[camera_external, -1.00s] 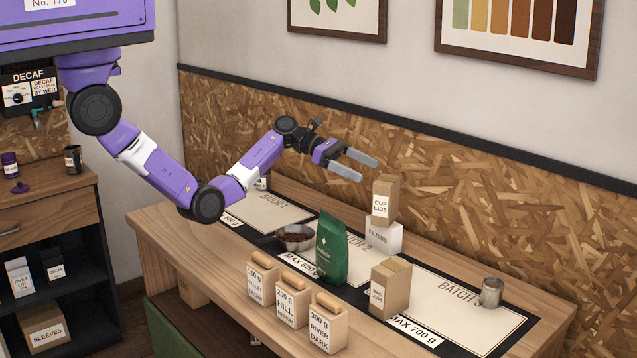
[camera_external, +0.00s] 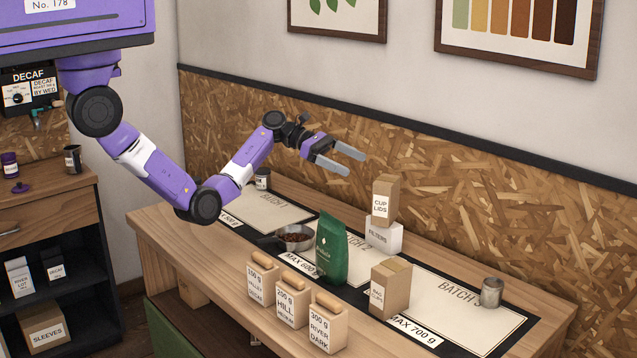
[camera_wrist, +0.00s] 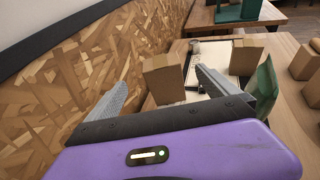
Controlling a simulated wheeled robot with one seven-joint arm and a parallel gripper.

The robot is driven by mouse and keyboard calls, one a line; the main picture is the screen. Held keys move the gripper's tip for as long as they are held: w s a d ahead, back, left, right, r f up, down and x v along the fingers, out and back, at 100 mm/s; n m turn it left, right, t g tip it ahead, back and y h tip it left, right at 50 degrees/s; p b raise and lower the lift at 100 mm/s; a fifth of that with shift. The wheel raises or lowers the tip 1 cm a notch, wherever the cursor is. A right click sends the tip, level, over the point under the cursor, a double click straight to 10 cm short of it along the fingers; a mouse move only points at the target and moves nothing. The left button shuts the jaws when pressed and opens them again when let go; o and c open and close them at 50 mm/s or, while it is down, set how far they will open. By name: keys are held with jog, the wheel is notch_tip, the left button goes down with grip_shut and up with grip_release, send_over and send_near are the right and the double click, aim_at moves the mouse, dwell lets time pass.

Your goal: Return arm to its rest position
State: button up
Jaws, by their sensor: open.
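My gripper (camera_external: 340,160) is open and empty. It hangs in the air above the back part of the bench (camera_external: 185,240), to the left of the stacked cup lids box (camera_external: 385,196) and higher than it. My purple and white arm reaches in from the upper left. In the wrist view my gripper (camera_wrist: 160,90) shows two grey fingers spread apart, with nothing between them touching either one.
The cup lids box stands on a white filters box (camera_external: 384,236). The chipboard wall (camera_external: 480,190) runs close behind.

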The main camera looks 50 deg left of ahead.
jog(key=w+a+r+m+t+y, duration=0.2)
jog(key=w+a+m+t+y, duration=0.15)
jog(key=w+a+t, duration=0.25)
jog(key=s+a+f+m+t+y, duration=0.5)
jog(key=s+a+f+m+y, duration=0.25)
jog(key=s+a+f, duration=0.3)
jog(key=s+f+m+g+y, duration=0.1)
jog(key=s+m, duration=1)
jog(key=s, duration=3.2)
jog(key=shift+a+f+g+y, duration=0.4)
jog(key=shift+g+y, duration=0.1)
jog(key=shift+y, duration=0.2)
